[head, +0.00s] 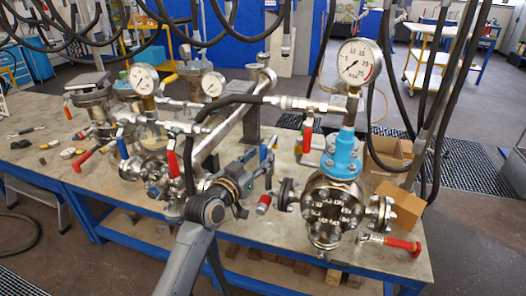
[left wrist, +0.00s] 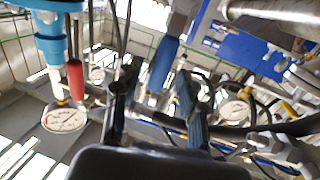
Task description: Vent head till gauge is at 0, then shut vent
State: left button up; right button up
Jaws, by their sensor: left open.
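The main vessel (head: 332,212), with bolted flanges, stands upright on the bench with a bright blue head (head: 342,155). Above it is a white-faced gauge (head: 360,62); its needle is too small to read surely. The gauge also shows in the left wrist view (left wrist: 65,118). A red valve handle (head: 307,135) hangs beside the blue head; it also shows in the left wrist view (left wrist: 75,80). My left gripper (head: 266,172) is open, left of the vessel. In the left wrist view a blue handle (left wrist: 163,65) appears between and beyond the open fingers (left wrist: 152,95); contact is not visible.
A second vessel group with smaller gauges (head: 144,78) and red and blue handles stands left. A black hose (head: 230,100) and thick pipe cross above my arm. A red-handled tool (head: 390,243) lies at the front right, near cardboard boxes (head: 400,205). Cables hang at the right.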

pick_arm(q)
jog(key=shift+x, duration=1.3)
grip_shut()
